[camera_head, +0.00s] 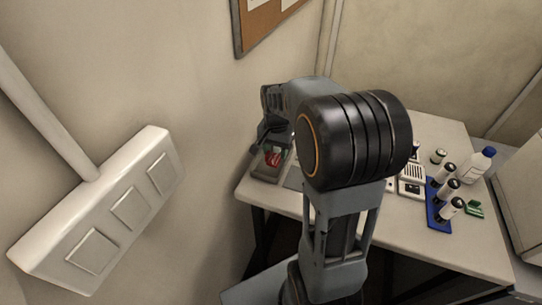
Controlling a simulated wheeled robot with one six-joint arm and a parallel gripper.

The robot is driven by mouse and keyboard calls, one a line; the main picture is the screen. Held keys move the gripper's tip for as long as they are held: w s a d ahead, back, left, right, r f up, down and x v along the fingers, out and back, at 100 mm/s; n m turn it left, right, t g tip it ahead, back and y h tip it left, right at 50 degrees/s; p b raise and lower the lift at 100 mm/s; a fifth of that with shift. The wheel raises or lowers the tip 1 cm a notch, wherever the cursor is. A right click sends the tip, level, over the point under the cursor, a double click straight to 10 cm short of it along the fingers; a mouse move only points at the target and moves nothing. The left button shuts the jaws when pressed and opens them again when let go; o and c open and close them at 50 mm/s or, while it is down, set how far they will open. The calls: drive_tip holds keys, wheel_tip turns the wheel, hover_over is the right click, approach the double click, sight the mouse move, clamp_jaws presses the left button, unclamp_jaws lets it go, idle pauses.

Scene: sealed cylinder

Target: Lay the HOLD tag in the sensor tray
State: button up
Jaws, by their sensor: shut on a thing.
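A small red piece (273,158), which looks like the HOLD tag, shows just below my gripper (268,146) at the table's left end. No lettering can be read. My gripper is shut on it, though the contact is small and dark in the picture. Right under it is a small grey tray (264,174), which looks like the sensor tray. The red piece is over or inside this tray; I cannot tell whether it touches the bottom. My own arm hides the middle of the table.
A wall lies close behind the tray.

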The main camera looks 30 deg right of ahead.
drive_tip(key=shift+w+f, duration=0.75)
drive_tip(key=shift+f, duration=0.2)
drive_tip(key=shift+w+f, duration=0.75)
drive_tip(key=shift+f, duration=0.15)
drive_tip(key=shift+w+f, duration=0.1)
drive_tip(key=shift+f, duration=1.55)
drive_tip(key=shift+f, duration=0.15)
drive_tip(key=o, duration=0.6)
wheel_tip(320, 180, up, 12)
drive_tip(key=f, duration=0.1)
drive_tip(key=n+t, duration=0.4)
drive_tip(key=n, duration=0.5)
approach(271, 159)
drive_tip(key=s+a+f, duration=0.2)
drive_tip(key=s+a, duration=0.5)
drive_tip(key=shift+s+f+n, duration=0.25)
drive_tip(key=shift+s+n, duration=0.15)
drive_tip(key=shift+s, duration=0.1)
